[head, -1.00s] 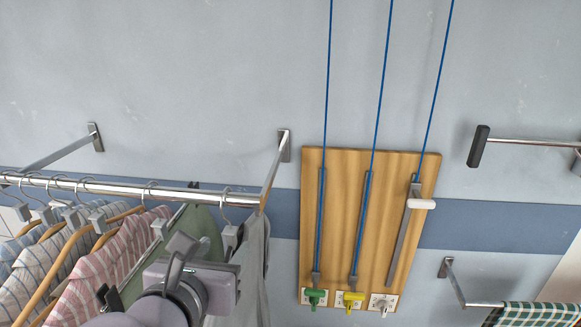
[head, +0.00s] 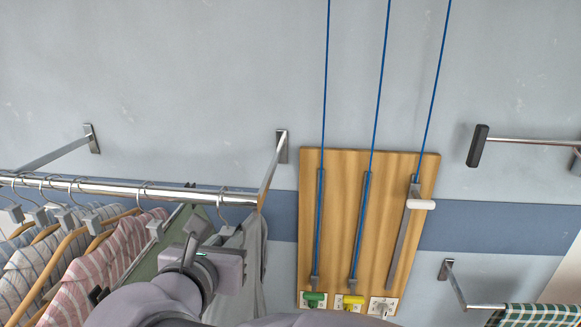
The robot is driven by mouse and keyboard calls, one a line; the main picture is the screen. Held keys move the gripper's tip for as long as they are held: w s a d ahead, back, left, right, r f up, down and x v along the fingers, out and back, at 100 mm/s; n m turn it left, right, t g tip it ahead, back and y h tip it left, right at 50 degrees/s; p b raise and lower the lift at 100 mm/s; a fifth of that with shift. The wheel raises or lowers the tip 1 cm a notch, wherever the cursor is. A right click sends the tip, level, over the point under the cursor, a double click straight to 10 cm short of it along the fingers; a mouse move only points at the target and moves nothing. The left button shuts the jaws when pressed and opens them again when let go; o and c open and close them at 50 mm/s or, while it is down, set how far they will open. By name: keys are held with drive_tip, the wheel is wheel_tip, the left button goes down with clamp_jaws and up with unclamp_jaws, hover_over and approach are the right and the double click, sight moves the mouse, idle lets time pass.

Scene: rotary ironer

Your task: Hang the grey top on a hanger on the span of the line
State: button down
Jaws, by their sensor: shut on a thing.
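The grey top (head: 252,262) hangs on a hanger (head: 223,207) near the right end of a chrome rail (head: 120,188). The hanger's hook is at the rail, with a grey block at its neck. My gripper (head: 229,240) is at that neck, in front of the top, and is shut on the hanger. Its fingertips are mostly hidden behind its own body, as is much of the top. Three blue cords (head: 374,90) run up out of view from a wooden board (head: 402,240) on the wall. The span of the line itself cannot be made out.
Striped shirts (head: 70,265) and a green garment (head: 172,240) hang left of my gripper. A rail bracket (head: 271,170) stands close on its right. Green and yellow cleats (head: 349,300) sit low on the board. A checked cloth (head: 535,315) hangs lower right.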

sight(226, 229)
drive_tip(key=shift+r, duration=0.1)
idle(0.4)
drive_tip(key=shift+s+r+p, duration=0.2)
drive_tip(key=shift+r+p, duration=0.3)
drive_tip(key=shift+p, duration=0.05)
drive_tip(key=shift+s+r+p, duration=0.2)
drive_tip(key=shift+r+p, duration=0.3)
drive_tip(key=shift+f, duration=0.1)
drive_tip(key=shift+s+a+r+p, duration=0.1)
drive_tip(key=shift+s+r+p, duration=0.45)
drive_tip(key=shift+s+r, duration=0.05)
drive_tip(key=shift+f, duration=0.1)
drive_tip(key=shift+s+a+p, duration=0.15)
drive_tip(key=shift+s+p, duration=0.3)
drive_tip(key=shift+s, duration=1.3)
drive_tip(key=shift+s+a+p, duration=0.1)
drive_tip(key=shift+s+p, duration=0.3)
drive_tip(key=shift+s, duration=1.35)
